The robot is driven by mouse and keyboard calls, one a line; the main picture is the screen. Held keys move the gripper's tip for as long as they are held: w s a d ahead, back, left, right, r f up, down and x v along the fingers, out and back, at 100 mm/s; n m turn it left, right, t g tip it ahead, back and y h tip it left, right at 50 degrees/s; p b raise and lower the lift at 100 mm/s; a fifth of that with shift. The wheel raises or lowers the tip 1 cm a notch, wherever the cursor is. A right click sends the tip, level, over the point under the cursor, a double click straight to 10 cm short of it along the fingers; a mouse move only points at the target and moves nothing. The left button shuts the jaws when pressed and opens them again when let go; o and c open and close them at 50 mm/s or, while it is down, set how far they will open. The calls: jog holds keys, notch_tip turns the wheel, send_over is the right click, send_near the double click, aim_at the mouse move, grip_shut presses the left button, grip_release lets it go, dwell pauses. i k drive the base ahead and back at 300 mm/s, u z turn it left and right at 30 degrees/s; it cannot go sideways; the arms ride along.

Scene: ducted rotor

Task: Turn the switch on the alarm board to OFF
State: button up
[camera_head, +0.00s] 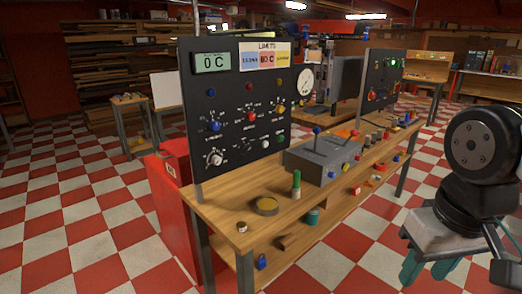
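A black upright board (236,110) stands at the near end of a wooden bench, with a "0 C" display (211,62), a "LIMITS" card (265,57), and blue, red, yellow and white knobs with small markings. A second black panel (384,82) with a green light stands farther along the bench. Any alarm or OFF wording is too small to read, so I cannot tell which board is the alarm board or how its switch is set. My gripper (430,266) is at the lower right, well apart from both boards; its teal fingers point down and are partly cut off.
On the wooden bench (222,211) are a grey lever box (322,160), a green-capped bottle (296,184) and a round tin (266,206). A red cabinet (176,205) stands at the left end. The checkered floor is clear in front of the bench.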

aim_at(245, 148)
jog(key=z, duration=0.35)
jog(key=i, duration=1.15)
jog(key=z, duration=0.05)
